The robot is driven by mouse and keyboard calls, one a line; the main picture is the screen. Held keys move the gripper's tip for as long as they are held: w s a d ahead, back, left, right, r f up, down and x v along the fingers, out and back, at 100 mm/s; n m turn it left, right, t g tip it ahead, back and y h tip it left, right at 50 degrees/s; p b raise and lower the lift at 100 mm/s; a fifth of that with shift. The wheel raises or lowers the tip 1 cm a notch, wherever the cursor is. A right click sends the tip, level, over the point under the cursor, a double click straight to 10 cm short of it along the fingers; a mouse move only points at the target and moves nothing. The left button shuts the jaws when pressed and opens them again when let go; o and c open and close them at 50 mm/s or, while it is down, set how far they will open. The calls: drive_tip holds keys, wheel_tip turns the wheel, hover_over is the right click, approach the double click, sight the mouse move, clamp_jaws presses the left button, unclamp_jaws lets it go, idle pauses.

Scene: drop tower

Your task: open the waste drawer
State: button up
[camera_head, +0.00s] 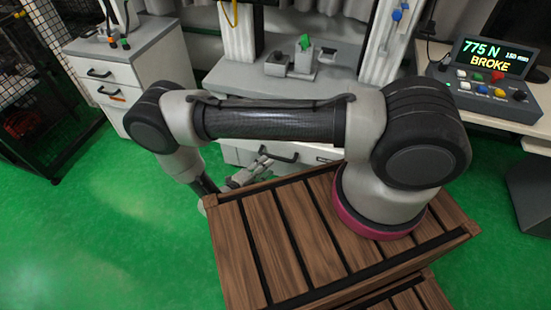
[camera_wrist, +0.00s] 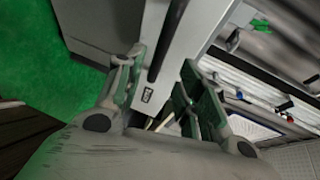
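A pale drawer front (camera_head: 235,155) with a dark bar handle (camera_head: 285,157) sits under the middle bench, partly hidden by my arm. My gripper (camera_head: 262,166) is low beside the handle's left end. In the wrist view my gripper (camera_wrist: 165,62) has its two green-padded fingers spread. A long dark handle (camera_wrist: 172,30) on a pale drawer front (camera_wrist: 150,60) runs between them, with a small dark label (camera_wrist: 147,95) near its end. I see no finger closed on the handle. I cannot read which drawer is the waste drawer, and contact is unclear.
A left cabinet (camera_head: 150,62) has more drawers with dark handles. The bench top (camera_head: 245,80) carries grey blocks and a green piece (camera_head: 304,41). A display (camera_head: 490,58) reads "775 N" and "BROKE". A slatted wooden crate (camera_head: 265,245) is in front; green floor (camera_head: 90,220) is clear at left.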

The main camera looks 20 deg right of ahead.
sight(277, 157)
drive_tip(key=x, duration=0.7)
drive_tip(key=shift+w+d+f, duration=0.15)
drive_tip(key=shift+d, duration=0.05)
clamp_jaws()
